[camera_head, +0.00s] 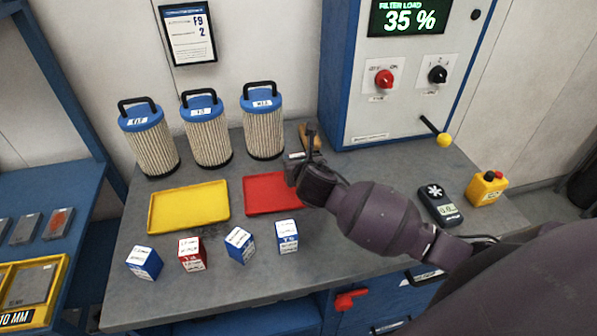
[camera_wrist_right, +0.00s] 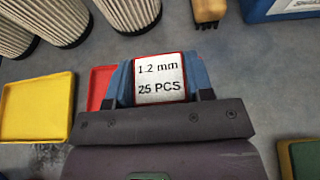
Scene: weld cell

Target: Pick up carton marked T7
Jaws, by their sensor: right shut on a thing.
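Two blue cartons (camera_head: 144,262) (camera_head: 239,245), a red carton (camera_head: 192,254) and another blue carton (camera_head: 287,236) stand in a row at the bench front. Their labels are too small to read surely, so I cannot tell which is T7. My left gripper is not in view.
A yellow tray (camera_head: 188,206) and a red tray (camera_head: 262,194) lie on the bench. Filter cartridges (camera_head: 206,138) stand behind them; a brush (camera_wrist_right: 208,12) lies nearby. A blue control cabinet (camera_head: 345,90) is behind.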

